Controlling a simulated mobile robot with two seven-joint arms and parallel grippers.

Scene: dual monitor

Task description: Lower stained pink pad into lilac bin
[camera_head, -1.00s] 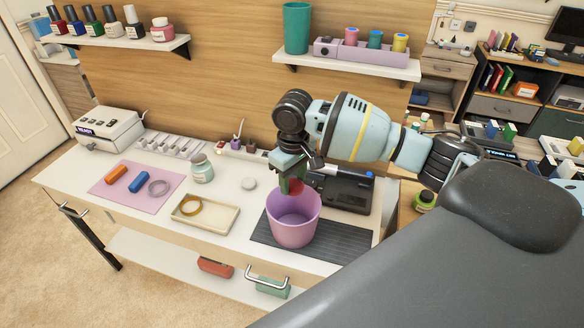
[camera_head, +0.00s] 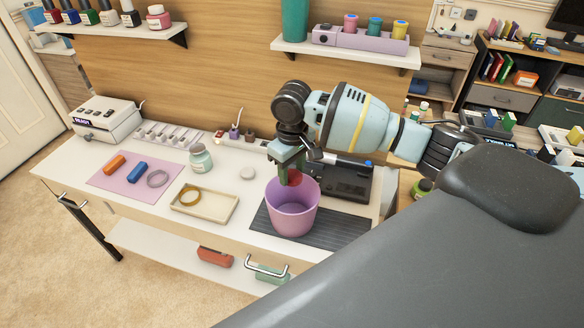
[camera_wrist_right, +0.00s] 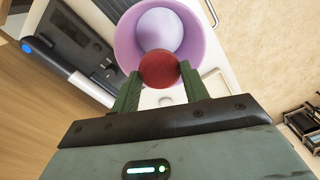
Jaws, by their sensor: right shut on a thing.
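My right gripper (camera_head: 291,172) is shut on a round dark red pad (camera_head: 295,178), which hangs at the mouth of the lilac bin (camera_head: 292,212). In the right wrist view the pad (camera_wrist_right: 160,70) sits between the two green fingertips (camera_wrist_right: 159,78), in front of the bin's opening. The bin's inside (camera_wrist_right: 160,30) shows as a pale round floor with lilac walls (camera_wrist_right: 125,40). Whether the pad is below the rim I cannot tell. The bin stands upright on a dark ribbed mat (camera_head: 340,228). My left gripper is not in view.
A black device (camera_head: 350,180) stands just behind the bin. Left of it are a shallow cream tray (camera_head: 215,209) with a yellow ring, a jar (camera_head: 199,161), and a pink mat (camera_head: 125,195) with small items. A shelf (camera_head: 400,55) with cups hangs above.

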